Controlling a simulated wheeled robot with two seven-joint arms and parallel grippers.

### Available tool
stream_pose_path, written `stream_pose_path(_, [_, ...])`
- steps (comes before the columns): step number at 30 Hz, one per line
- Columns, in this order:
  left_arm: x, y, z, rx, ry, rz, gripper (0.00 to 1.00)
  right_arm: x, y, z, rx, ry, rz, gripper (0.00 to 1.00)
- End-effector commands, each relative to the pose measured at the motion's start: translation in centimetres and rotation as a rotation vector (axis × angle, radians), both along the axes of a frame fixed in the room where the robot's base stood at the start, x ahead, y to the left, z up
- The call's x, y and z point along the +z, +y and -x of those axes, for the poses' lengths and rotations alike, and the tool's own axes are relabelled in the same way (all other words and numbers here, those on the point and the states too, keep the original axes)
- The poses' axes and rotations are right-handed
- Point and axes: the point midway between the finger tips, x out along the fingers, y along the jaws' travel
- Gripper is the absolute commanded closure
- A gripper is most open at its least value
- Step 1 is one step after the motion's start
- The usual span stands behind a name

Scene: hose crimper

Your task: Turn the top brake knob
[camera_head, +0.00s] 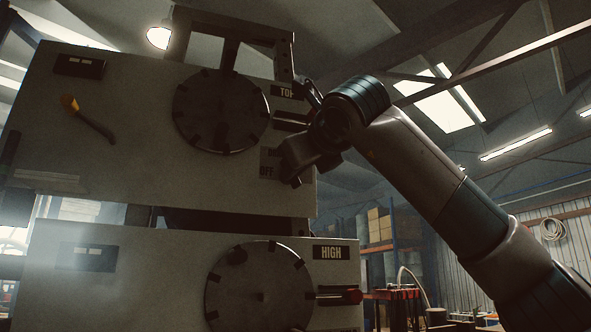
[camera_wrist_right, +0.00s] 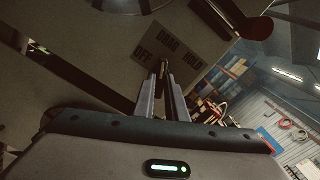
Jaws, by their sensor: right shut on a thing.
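The upper machine panel (camera_head: 140,150) carries a large dark notched disc (camera_head: 222,110), a TOP label at its upper right, and a brake label (camera_head: 269,163) below that. In the right wrist view the brake label (camera_wrist_right: 168,42) reads OFF, DRAG and HOLD. My right gripper (camera_head: 291,178) reaches in from the right to the panel's right edge, beside this label. In the wrist view its fingers (camera_wrist_right: 163,80) are close together, shut on a small knob (camera_wrist_right: 163,67) just below the label. The fingers hide most of the knob, so its pointing direction cannot be told. My left gripper is out of view.
A lever with a dark reddish ball end (camera_wrist_right: 256,29) is near the gripper. A yellow-tipped handle (camera_head: 88,118) is at the left. Shelves stand behind, right.

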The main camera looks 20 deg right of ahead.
Motion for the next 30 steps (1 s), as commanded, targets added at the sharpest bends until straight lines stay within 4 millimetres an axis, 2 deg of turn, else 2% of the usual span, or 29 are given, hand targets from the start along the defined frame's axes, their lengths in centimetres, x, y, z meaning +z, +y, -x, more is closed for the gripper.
stream_pose_path(15, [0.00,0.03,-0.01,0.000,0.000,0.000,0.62,0.05,-0.02,0.02,0.000,-0.002,0.025,1.00])
stream_pose_path(16, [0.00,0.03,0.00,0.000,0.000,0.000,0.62,0.05,-0.02,0.02,0.000,-0.002,0.025,0.81])
stream_pose_path(18, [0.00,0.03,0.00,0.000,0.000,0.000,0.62,0.05,-0.02,0.02,0.000,-0.002,0.025,0.70])
stream_pose_path(30, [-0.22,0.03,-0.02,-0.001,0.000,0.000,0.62,-0.04,-0.01,0.31,0.000,-0.002,0.024,0.70])
